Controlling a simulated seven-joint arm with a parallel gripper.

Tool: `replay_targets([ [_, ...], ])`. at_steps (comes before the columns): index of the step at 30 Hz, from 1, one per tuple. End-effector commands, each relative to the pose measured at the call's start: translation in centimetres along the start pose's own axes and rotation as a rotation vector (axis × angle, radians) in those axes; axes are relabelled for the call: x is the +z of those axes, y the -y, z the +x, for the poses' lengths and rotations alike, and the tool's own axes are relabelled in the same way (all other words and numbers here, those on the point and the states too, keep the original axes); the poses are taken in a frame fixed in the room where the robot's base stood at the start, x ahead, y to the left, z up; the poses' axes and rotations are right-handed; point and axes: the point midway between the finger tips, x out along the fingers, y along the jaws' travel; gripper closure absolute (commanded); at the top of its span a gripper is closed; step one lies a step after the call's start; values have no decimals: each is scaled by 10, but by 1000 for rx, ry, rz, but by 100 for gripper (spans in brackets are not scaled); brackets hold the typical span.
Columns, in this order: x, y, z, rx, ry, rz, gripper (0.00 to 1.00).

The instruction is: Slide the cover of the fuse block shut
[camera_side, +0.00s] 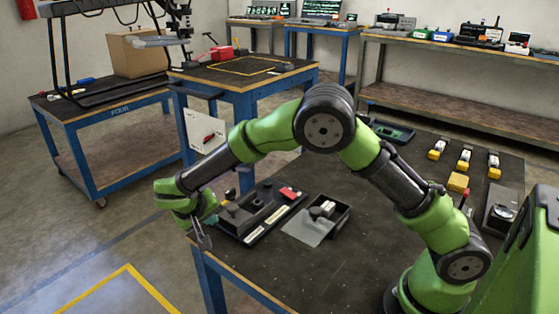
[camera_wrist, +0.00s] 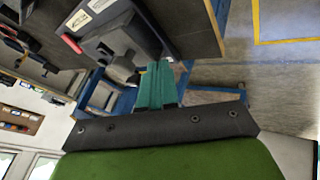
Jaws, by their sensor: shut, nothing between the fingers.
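A dark open box (camera_side: 341,217) sits near the table's front edge in the side view, with light parts inside and a flat grey plate (camera_side: 307,230) at its left end. I take these for the fuse block and its cover, but cannot be sure. My gripper (camera_side: 205,238) points down at the table's left corner, left of the box and apart from it. In the wrist view its teal fingers (camera_wrist: 158,85) are together, with nothing between them.
A black tray (camera_side: 262,232) with a red piece (camera_side: 288,193) and pale strips lies between my gripper and the box. Yellow-and-white pieces (camera_side: 465,160) stand farther right. The table's front middle (camera_side: 340,270) is clear. A blue-framed bench (camera_side: 245,85) stands behind.

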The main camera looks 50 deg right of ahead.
Motion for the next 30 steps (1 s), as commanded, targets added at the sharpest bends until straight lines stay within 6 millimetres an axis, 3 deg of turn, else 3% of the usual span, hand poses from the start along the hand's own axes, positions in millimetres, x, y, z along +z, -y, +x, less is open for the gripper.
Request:
replay_targets([
  [6, -2, -23, 9, -2, -3, 2, 100],
  [20, -2, -28, 13, -2, -4, 2, 100],
  [23, -5, -40, 20, 0, -3, 4, 100],
  [30, -16, -86, 51, 1, -1, 4, 100],
])
